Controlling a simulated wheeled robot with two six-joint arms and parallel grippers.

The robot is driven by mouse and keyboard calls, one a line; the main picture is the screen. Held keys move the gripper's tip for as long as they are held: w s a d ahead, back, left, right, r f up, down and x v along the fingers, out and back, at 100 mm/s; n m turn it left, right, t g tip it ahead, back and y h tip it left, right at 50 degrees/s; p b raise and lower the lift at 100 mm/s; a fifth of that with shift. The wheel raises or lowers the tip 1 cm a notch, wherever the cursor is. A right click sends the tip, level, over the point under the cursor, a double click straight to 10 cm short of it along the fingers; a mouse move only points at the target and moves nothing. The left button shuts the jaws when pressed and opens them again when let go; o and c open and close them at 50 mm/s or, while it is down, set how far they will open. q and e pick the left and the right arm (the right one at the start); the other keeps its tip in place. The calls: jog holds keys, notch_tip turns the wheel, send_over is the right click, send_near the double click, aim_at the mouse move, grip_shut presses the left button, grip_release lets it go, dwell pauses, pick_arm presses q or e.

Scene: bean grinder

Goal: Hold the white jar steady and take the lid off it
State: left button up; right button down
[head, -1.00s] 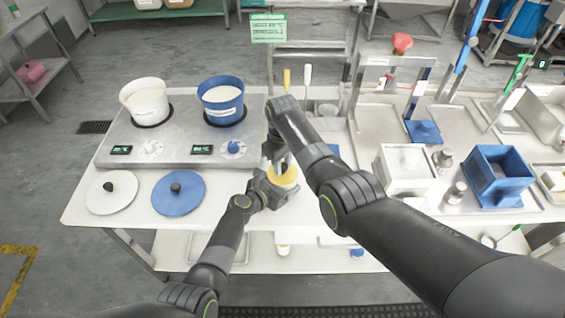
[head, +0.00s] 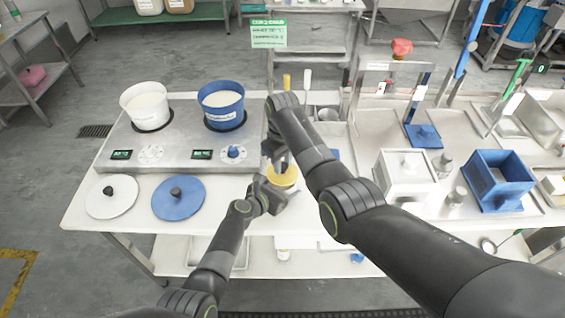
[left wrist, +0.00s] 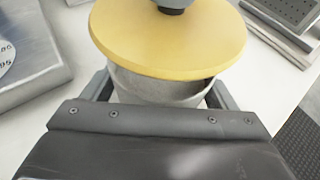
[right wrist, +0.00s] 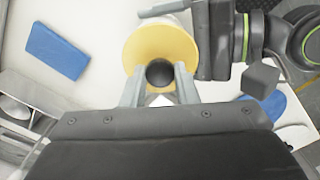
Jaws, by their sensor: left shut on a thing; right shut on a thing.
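The white jar (left wrist: 160,88) shows in the left wrist view, its outside greyish in the shade, with my left gripper (left wrist: 163,95) shut around its sides. The jar's yellow lid (left wrist: 165,38) is above it, with a dark gap between lid and rim at the right, so the lid looks raised or tilted there. In the right wrist view my right gripper (right wrist: 160,85) is shut on the lid's dark round knob (right wrist: 160,72). In the head view the lid (head: 283,178) shows between my right gripper (head: 279,160) and left gripper (head: 270,197); the jar is mostly hidden.
A hot plate (head: 185,153) with a white pot (head: 147,106) and a blue pot (head: 222,103) stands to the left. A white lid (head: 111,197) and blue lid (head: 178,198) lie in front. A white box (head: 405,175) and blue bin (head: 497,180) stand to the right.

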aim_at(283, 165)
jog(key=shift+r, duration=1.8)
pick_arm(q)
jog(key=o, duration=1.3)
jog(key=shift+o, duration=0.2)
jog(key=shift+s+a+r+p, duration=0.2)
jog(key=shift+s+a+p, duration=0.1)
jog(key=shift+p, duration=0.05)
pick_arm(e)
jog(key=shift+r, duration=0.25)
pick_arm(q)
jog(key=p+v, duration=0.2)
jog(key=v, duration=0.7)
jog(key=shift+s+a+p, duration=0.3)
jog(key=shift+p, duration=0.05)
pick_arm(e)
notch_tip(283, 165, up, 3)
jog(key=shift+f, duration=0.1)
pick_arm(q)
jog(key=shift+s+a+r, duration=0.3)
jog(key=shift+s+a, duration=0.1)
jog(key=shift+s, duration=0.05)
